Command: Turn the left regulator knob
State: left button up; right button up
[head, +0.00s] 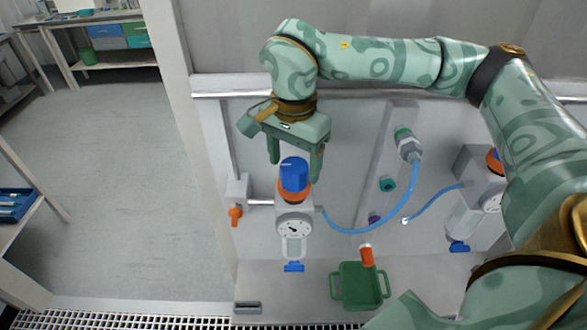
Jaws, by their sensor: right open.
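The left regulator stands on the panel with a blue knob (294,173) on top, an orange collar under it and a round dial (293,227) below. My right gripper (295,165) is open and points down over the blue knob. One finger shows left of the knob and the other right of it, with gaps on both sides in the picture. I cannot tell whether the fingertips are level with the knob. My left gripper is not in view.
A second regulator (490,203) is at the right, partly behind my arm. A blue hose (378,222) loops from the left regulator to a fitting (407,145). A green container (358,286) sits below. A metal rail (235,94) runs above. Open floor lies left.

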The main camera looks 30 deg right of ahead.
jog(key=shift+f, duration=1.2)
